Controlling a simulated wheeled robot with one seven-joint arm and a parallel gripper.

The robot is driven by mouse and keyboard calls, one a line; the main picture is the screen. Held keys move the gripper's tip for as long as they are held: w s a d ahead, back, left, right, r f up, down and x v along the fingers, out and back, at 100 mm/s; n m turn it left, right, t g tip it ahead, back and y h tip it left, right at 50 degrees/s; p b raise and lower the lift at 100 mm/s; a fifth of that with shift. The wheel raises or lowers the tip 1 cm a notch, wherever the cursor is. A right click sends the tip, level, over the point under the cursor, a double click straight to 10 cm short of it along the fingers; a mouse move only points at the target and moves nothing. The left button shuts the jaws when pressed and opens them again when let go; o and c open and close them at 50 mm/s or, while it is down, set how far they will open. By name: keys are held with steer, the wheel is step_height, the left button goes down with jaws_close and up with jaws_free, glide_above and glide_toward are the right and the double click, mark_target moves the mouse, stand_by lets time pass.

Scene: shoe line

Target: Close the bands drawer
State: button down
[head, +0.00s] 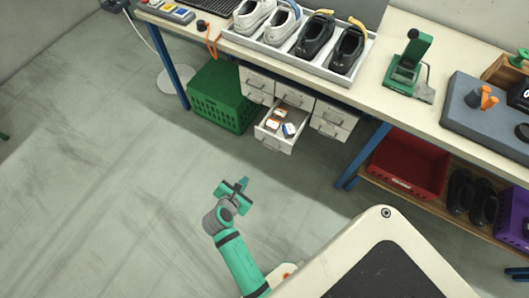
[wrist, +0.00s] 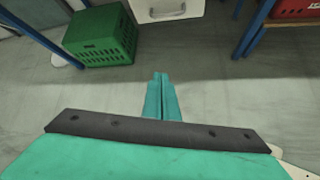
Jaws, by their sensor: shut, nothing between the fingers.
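The open drawer (head: 276,128) is pulled out from the white drawer unit (head: 295,95) under the workbench, in the head view. Several small white, orange and blue items lie inside it. I cannot read a label that marks it as the bands drawer. A white drawer front with a grey handle (wrist: 170,10) shows at the top of the wrist view, cut off by the frame. My gripper (head: 243,182) is shut and empty, in front of the drawer and apart from it, over the floor. Its two closed teal fingers (wrist: 161,90) point forward in the wrist view.
A green crate (head: 221,97) stands left of the drawers. A blue bench leg (head: 364,153) and a red bin (head: 408,165) are to the right. The workbench (head: 392,40) above carries a tray of shoes (head: 300,62). The floor between my gripper and the drawer is clear.

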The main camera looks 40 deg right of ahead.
steer(key=w+d+f+n+g, duration=0.1)
steer(key=w+d, duration=0.2)
steer(key=d, duration=0.4)
steer(key=w+d+f+g+h, duration=0.1)
steer(key=w+d+f, duration=0.1)
steer(key=d, duration=0.6)
steer(key=shift+w+f+n+h, duration=0.3)
steer(key=shift+w+n, duration=0.1)
steer(key=shift+w, duration=0.3)
steer(key=shift+d+r, duration=0.1)
